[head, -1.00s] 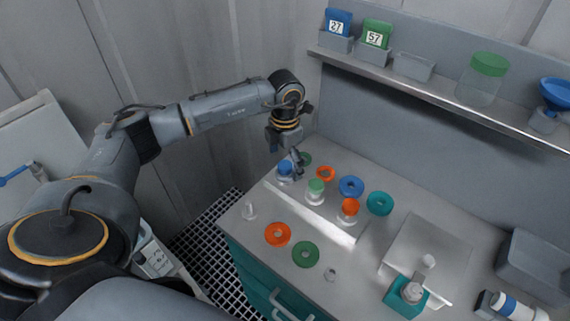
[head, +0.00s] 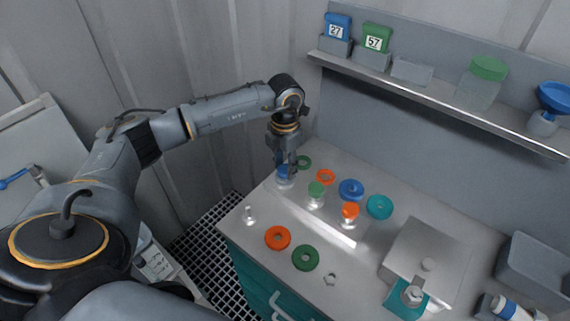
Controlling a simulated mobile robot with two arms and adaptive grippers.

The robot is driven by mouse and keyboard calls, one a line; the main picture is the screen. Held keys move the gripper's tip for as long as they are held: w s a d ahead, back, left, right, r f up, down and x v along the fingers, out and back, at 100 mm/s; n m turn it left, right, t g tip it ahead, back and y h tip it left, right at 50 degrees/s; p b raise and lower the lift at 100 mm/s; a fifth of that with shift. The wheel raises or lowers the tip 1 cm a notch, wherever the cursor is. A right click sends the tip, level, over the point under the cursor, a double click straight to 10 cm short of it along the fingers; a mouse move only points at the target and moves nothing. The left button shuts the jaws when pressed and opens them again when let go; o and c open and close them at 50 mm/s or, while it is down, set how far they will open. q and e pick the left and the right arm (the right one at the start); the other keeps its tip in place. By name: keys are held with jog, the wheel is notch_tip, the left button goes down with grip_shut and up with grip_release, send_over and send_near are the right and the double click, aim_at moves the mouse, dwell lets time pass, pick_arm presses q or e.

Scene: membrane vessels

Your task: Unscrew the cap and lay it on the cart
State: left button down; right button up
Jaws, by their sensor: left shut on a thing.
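My left gripper (head: 286,161) points down at the back left of the cart top (head: 350,285). It is shut on the blue cap (head: 284,170) of a small clear vessel (head: 285,183); the fingers partly hide the cap. The cap sits at the vessel's top, and I cannot tell whether it has turned. Beside it stand a green-capped vessel (head: 315,195) and an orange-capped vessel (head: 349,215). My right gripper is not in view.
Loose rings lie around the vessels: orange (head: 278,237), green (head: 305,257), blue (head: 351,189) and teal (head: 379,206). A grey box (head: 428,246) stands to the right. A shelf (head: 430,95) with bins and a jar runs along the wall.

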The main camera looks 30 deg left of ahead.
aim_at(285, 168)
pick_arm(q)
jog(key=n+p, duration=0.1)
jog(key=n, duration=0.3)
jog(key=shift+n, duration=0.4)
jog(key=n, duration=0.2)
jog(key=shift+n+p, duration=0.3)
jog(key=shift+n, duration=0.1)
jog(key=n+p, duration=0.1)
jog(key=n, duration=0.5)
jog(key=shift+r+p, duration=0.1)
jog(key=shift+p, duration=0.3)
jog(key=shift+n, duration=0.4)
jog(key=shift+r+p, duration=2.3)
jog(key=shift+r, duration=1.15)
